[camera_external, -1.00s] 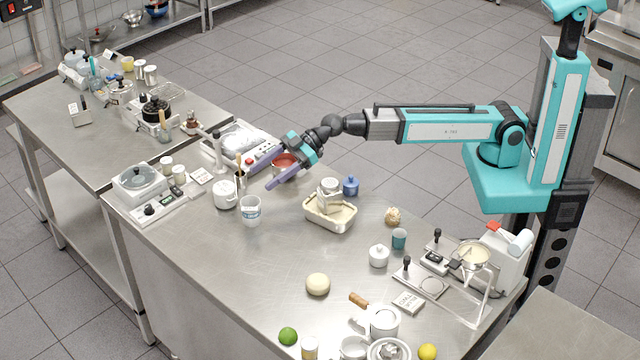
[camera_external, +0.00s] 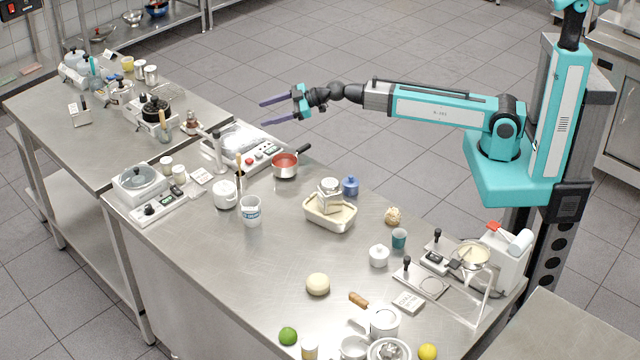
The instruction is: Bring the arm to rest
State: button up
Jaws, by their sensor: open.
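My gripper (camera_external: 278,111) is at the end of my teal and grey arm, which reaches left from its column. Its two purple fingers are spread apart, point left and hold nothing. It is in the air above the far side of the steel table (camera_external: 255,290). The saucepan with red contents (camera_external: 285,160) shows below it, apart from the fingers.
Open floor lies behind the arm.

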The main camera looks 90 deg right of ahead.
jog(key=s+d+f, duration=0.2)
jog(key=d+f, duration=0.1)
jog(key=d, duration=0.1)
jog(key=s+a+f+m+g, duration=0.1)
jog(key=s+f+g, duration=0.3)
jog(key=f, duration=0.6)
jog(key=s+a+f+m+g+b, duration=0.1)
jog(key=s+f, duration=0.6)
jog(key=f, duration=0.4)
jog(key=s+f+g, duration=0.3)
jog(key=s+f, duration=0.2)
jog(key=f, duration=0.5)
jog(key=s+a+f+g+y+b, duration=0.15)
jog(key=s+a+f+g, duration=0.35)
jog(key=s+a+f, duration=0.9)
jog(key=s+a+f+g, duration=0.2)
jog(key=s+f+g, duration=0.1)
jog(key=s, duration=0.8)
jog(key=s+a+f+m+g+h, duration=0.1)
jog(key=s+a+f+g, duration=0.2)
jog(key=s, duration=0.8)
jog(key=shift+s+f+g+b, duration=0.15)
jog(key=shift+f+g+b, duration=0.2)
jog(key=shift+f, duration=0.2)
